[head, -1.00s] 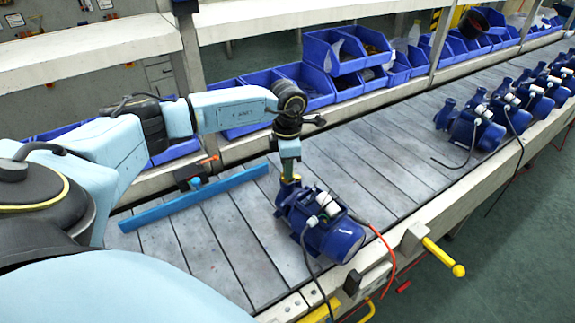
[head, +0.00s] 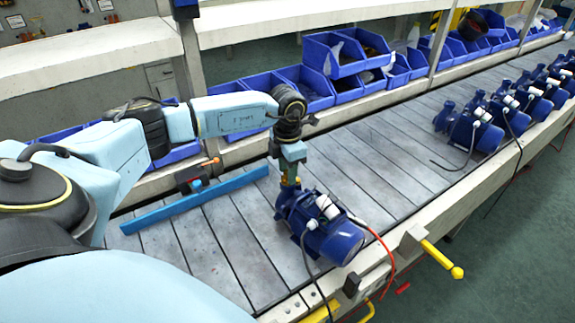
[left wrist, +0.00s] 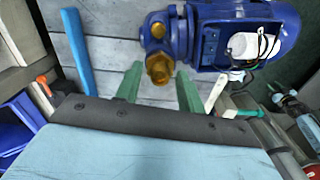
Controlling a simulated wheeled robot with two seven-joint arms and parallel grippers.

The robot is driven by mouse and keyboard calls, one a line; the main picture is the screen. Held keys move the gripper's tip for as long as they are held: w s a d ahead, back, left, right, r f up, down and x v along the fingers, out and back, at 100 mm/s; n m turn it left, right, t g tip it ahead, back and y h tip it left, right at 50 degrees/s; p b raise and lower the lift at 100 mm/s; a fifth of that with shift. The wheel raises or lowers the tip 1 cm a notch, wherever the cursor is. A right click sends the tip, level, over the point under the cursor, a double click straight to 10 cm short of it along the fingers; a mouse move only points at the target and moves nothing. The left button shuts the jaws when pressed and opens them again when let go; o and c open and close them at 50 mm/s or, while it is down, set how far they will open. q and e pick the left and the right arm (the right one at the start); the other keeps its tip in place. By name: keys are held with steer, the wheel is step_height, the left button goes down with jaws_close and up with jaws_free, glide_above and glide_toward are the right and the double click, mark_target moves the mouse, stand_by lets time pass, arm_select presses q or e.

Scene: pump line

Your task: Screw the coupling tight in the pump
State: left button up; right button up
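The blue pump (head: 338,240) stands on the slatted conveyor in front of me, with a white box and cables on its side. The brass coupling (left wrist: 158,66) sits at the pump's port; in the head view my left gripper (head: 289,176) is right above it and partly covers it. In the left wrist view the two green fingers of my left gripper (left wrist: 160,75) are apart, one on each side of the coupling, with a visible gap to it. How deep the thread sits is hidden. My right gripper is not in view.
A long blue bar (head: 195,200) lies on the conveyor left of the pump. Several more pumps (head: 475,128) stand further up the line. Blue bins (head: 318,88) line the far side. A yellow handle (head: 443,258) sticks out from the near rail. The conveyor middle is free.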

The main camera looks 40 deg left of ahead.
arm_select(q)
steer(key=n+p, duration=0.1)
steer(key=n, duration=0.1)
steer(key=shift+r+n, duration=0.1)
steer(key=shift+n, duration=0.6)
steer(key=shift+n+p, duration=0.7)
steer(key=shift+n, duration=1)
